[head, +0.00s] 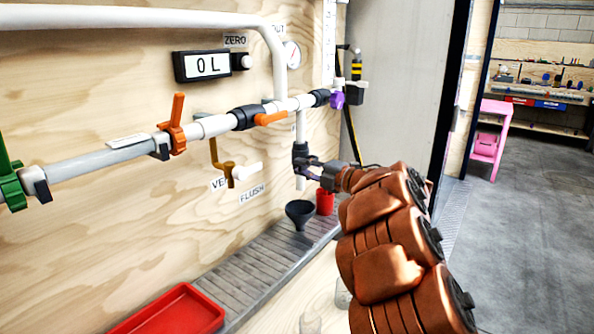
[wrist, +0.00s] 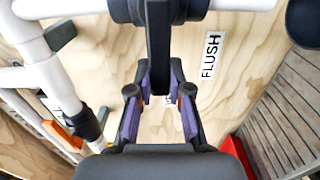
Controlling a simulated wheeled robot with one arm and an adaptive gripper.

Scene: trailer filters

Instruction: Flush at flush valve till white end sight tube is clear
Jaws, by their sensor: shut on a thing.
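My gripper (head: 318,168) is at a black valve (head: 300,158) on a short vertical white pipe. In the wrist view its purple-padded fingers (wrist: 160,84) are closed around the lower end of a black lever (wrist: 158,40), which hangs from a black fitting on a white pipe. A FLUSH label (head: 252,194) is on the plywood wall, and it also shows in the wrist view (wrist: 211,55). A black funnel (head: 300,212) is under the valve. Whether any liquid is running cannot be seen.
Orange (head: 172,128) and green (head: 12,178) valves sit on the main pipe. A meter (head: 207,66) reads 0 L. A red cup (head: 325,202) stands beside the funnel, and a red tray (head: 172,310) is at lower left. Open floor (head: 535,240) lies right.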

